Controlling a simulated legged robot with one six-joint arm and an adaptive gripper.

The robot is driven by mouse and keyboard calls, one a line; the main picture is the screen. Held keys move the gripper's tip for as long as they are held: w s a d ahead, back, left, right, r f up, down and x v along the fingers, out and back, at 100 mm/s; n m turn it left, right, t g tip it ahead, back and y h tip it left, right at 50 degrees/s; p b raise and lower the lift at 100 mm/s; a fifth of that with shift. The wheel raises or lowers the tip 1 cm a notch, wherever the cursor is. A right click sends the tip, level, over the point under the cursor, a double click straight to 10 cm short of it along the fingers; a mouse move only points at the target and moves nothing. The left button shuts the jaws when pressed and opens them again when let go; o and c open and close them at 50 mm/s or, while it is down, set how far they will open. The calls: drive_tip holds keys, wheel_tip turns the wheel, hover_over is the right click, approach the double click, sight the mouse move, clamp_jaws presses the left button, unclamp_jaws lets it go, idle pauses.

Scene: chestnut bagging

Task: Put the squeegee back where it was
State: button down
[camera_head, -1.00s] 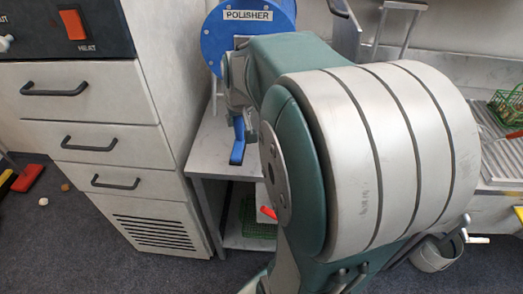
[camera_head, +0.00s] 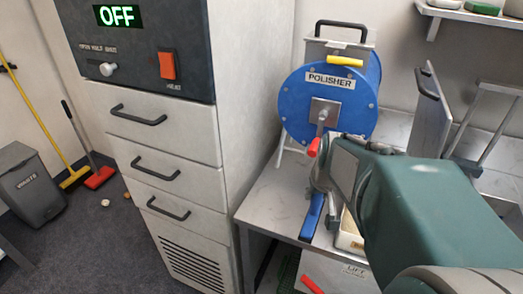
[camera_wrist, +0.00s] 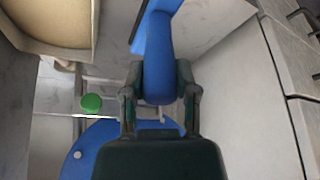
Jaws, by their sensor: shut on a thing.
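A blue tool, seemingly the squeegee (camera_head: 312,218), hangs tilted below the polisher, in front of the bench. In the wrist view its blue handle (camera_wrist: 158,55) runs up from between my fingers to a wider, flat blue part. My gripper (camera_wrist: 160,90) is shut on this handle. In the head view my gripper (camera_head: 322,178) is partly hidden by my own arm, just below the polisher. The blue drum of the polisher (camera_head: 296,105) has a crank with a red grip. The drum also shows low in the wrist view (camera_wrist: 80,158).
A tall drawer cabinet (camera_head: 228,150) with an OFF display stands left of the bench (camera_head: 265,205). A pale tray (camera_head: 350,238) is close right of the tool. A waste bin (camera_head: 32,190), a yellow broom (camera_head: 72,178) and a red-headed tool (camera_head: 99,178) stand at far left. Floor before the cabinet is mostly clear.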

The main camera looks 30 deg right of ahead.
drive_tip(key=w+d+f, duration=0.1)
drive_tip(key=w+d, duration=0.1)
drive_tip(key=w+d+f, duration=0.1)
drive_tip(key=d, duration=0.1)
drive_tip(key=shift+w+d+f, duration=0.1)
drive_tip(key=shift+f, duration=0.2)
drive_tip(key=shift+d+x, duration=0.25)
drive_tip(key=shift+x, duration=1.3)
drive_tip(key=shift+d+x, duration=0.25)
drive_tip(key=shift+x, duration=1.3)
drive_tip(key=shift+d+x, duration=0.25)
drive_tip(key=shift+x, duration=1.3)
drive_tip(key=shift+r, duration=0.15)
drive_tip(key=shift+a, duration=0.15)
drive_tip(key=shift+c, duration=1.9)
unclamp_jaws()
